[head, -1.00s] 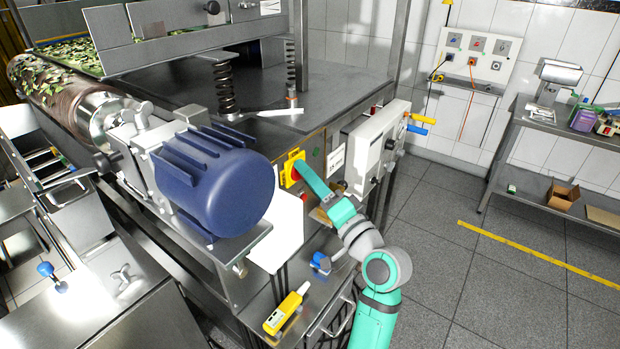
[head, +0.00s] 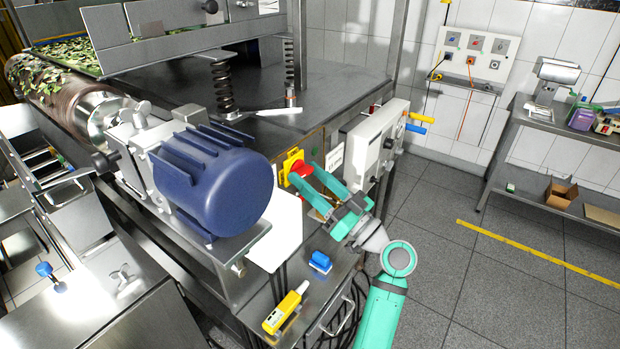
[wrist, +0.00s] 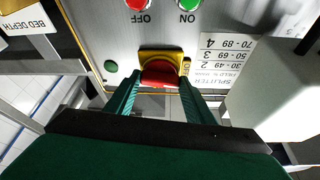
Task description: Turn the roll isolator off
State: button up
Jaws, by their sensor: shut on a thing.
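The roll isolator is a red rotary handle (head: 302,167) on a yellow plate (head: 291,158), set in the steel panel beside the blue motor. My gripper (head: 303,173) is at the handle, with one teal finger on each side of it. In the wrist view the red handle (wrist: 160,77) sits between the fingertips (wrist: 160,83), below the yellow plate (wrist: 160,55). The gripper is shut on the handle. The handle's exact pointing is partly hidden by the fingers.
In the wrist view a red OFF button (wrist: 138,4) and a green ON button (wrist: 190,4) are above the isolator. A grey control box (head: 375,140) juts out right of it. The blue motor (head: 212,183) stands close on the left. A yellow tester (head: 285,308) lies below.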

jog(key=shift+f+n+g+y, duration=0.1)
jog(key=shift+n+g+y, duration=0.45)
jog(key=shift+n, duration=0.75)
jog(key=o, duration=1.1)
jog(key=shift+c, duration=0.2)
jog(key=shift+d, duration=0.1)
jog(key=v, duration=1)
jog(key=shift+s+d, duration=0.2)
jog(key=shift+d, duration=0.1)
jog(key=shift+f, duration=0.1)
